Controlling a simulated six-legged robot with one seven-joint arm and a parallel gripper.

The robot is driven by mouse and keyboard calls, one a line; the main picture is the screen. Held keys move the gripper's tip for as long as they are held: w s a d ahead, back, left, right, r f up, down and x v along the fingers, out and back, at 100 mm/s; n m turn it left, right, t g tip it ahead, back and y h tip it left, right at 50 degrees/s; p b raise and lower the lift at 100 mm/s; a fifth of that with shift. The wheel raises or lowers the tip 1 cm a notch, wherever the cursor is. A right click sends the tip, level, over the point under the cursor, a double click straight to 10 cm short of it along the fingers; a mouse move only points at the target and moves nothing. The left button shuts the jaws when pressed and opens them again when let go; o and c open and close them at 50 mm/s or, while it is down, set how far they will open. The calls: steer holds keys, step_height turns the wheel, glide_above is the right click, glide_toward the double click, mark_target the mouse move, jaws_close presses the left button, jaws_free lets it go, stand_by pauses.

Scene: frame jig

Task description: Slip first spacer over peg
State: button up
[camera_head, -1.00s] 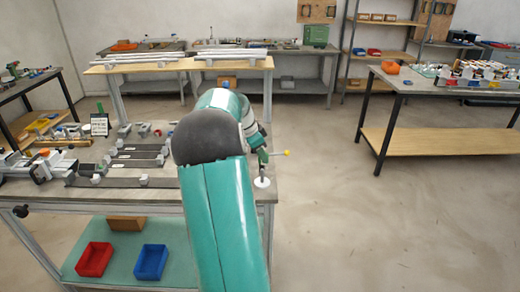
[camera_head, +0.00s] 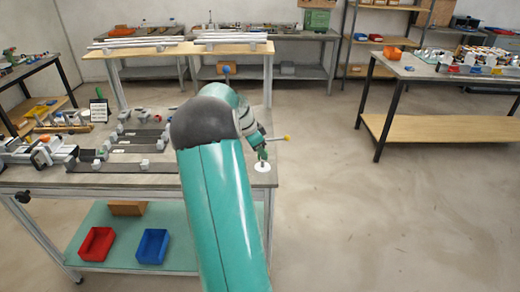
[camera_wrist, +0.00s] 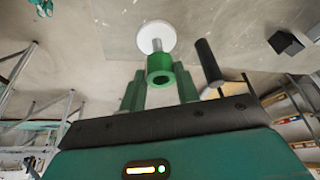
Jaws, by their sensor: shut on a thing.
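A green ring-shaped spacer (camera_wrist: 160,78) is held between the two green fingers of my gripper (camera_wrist: 159,70) in the wrist view. Its dark hole faces the camera. A metal peg (camera_wrist: 156,45) stands on a round white base (camera_wrist: 155,33) just beyond the spacer. The spacer overlaps the peg's near end, and I cannot tell whether the peg is inside the hole. In the head view my gripper (camera_head: 262,154) is close above the white base (camera_head: 262,167) at the bench's right edge. The spacer is too small to make out there.
The bench (camera_head: 125,183) carries dark bars (camera_head: 108,166) and small grey blocks to the left. A thin rod with a yellow end (camera_head: 287,137) sticks out beside my gripper. A dark rod (camera_wrist: 207,62) is right of the spacer in the wrist view. Open floor lies right of the bench.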

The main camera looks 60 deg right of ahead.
steer(key=o, duration=1.1)
steer(key=shift+c, duration=0.2)
steer(key=v, duration=1.3)
steer(key=shift+w+r, duration=0.15)
steer(key=shift+r, duration=0.2)
steer(key=shift+a, duration=0.1)
